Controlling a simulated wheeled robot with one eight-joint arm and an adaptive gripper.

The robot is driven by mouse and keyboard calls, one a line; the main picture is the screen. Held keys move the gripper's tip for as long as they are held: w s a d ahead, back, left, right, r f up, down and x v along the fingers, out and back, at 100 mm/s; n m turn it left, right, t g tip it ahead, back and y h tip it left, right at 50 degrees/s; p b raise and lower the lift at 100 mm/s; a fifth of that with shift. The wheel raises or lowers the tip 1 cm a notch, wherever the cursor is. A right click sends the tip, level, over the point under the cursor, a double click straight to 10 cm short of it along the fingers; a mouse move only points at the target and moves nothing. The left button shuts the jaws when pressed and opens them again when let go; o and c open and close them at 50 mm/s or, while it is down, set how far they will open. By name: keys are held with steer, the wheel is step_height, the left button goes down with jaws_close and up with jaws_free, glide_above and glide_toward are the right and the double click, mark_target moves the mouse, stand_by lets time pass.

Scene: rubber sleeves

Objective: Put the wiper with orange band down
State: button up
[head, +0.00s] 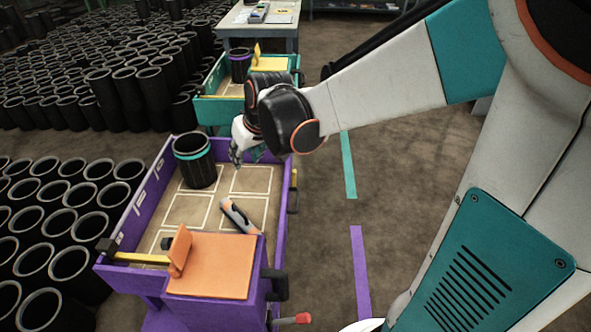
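A grey, elongated item with orange near its upper end (239,214) lies at a slant in the purple cart (279,215), against the right part of its tray. It may be the wiper with the orange band, but it is too small to be sure. My gripper (243,150) is above the far end of the purple cart, apart from that item and up and to the right of a black sleeve with a teal band (195,160). The wrist partly hides the gripper, and its finger opening is unclear. I see nothing clearly held in it.
The purple cart's tray has white outlined squares, mostly empty. An orange pad (215,266) covers its near end. A teal cart (215,110) stands behind, holding a purple-banded sleeve (240,66). Many black sleeves (70,262) crowd the left. Floor at the right is clear.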

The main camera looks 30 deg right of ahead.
steer(key=s+r+t, duration=0.1)
steer(key=s+r, duration=0.1)
steer(key=s, duration=0.8)
steer(key=s+r+h, duration=0.1)
steer(key=s+r, duration=0.2)
steer(key=s, duration=0.7)
steer(key=shift+a+r+m+t, duration=0.3)
steer(key=shift+a+t, duration=0.05)
steer(key=shift+t, duration=0.05)
steer(key=shift+s, duration=0.1)
